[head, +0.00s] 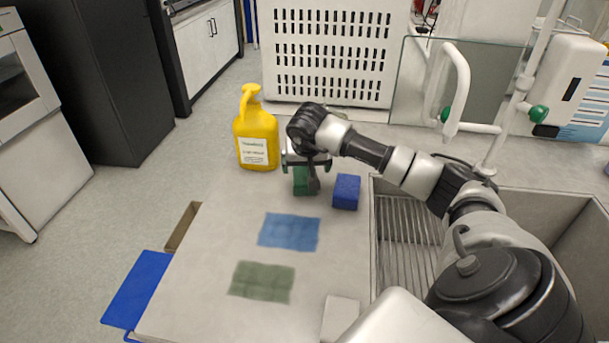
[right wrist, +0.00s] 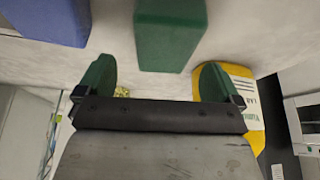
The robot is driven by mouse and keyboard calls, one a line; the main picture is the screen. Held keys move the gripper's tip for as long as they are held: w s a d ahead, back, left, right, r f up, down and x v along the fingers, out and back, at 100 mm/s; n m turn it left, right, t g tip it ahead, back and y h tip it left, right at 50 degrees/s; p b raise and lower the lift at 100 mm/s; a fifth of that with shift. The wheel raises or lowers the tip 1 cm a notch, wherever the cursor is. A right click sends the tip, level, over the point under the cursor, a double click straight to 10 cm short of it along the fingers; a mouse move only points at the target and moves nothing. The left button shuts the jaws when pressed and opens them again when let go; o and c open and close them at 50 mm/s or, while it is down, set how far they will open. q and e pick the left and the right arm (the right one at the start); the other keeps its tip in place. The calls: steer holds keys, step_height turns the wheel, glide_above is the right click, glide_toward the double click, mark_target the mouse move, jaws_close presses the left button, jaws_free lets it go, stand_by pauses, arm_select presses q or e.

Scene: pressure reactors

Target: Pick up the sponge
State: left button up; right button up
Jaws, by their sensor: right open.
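A green block-shaped sponge (head: 301,183) stands on the counter, partly covered by my right gripper (head: 308,168) in the head view. A blue block-shaped sponge (head: 346,192) stands just to its right. In the right wrist view the green sponge (right wrist: 170,36) lies ahead of the gap between the green fingertips of my right gripper (right wrist: 156,76). The fingers are apart with nothing between them. The blue sponge (right wrist: 48,20) shows at the upper left there. My left gripper is not in view.
A yellow bottle (head: 257,138) stands left of the gripper. A blue cloth (head: 289,232) and a green cloth (head: 262,281) lie flat on the counter nearer me. A metal sink (head: 405,225) is to the right. A white perforated crate (head: 330,55) stands behind.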

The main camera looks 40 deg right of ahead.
mark_target(305, 172)
steer(key=x, duration=0.4)
steer(key=shift+a+f, duration=0.25)
steer(key=shift+f, duration=0.05)
steer(key=c, duration=1)
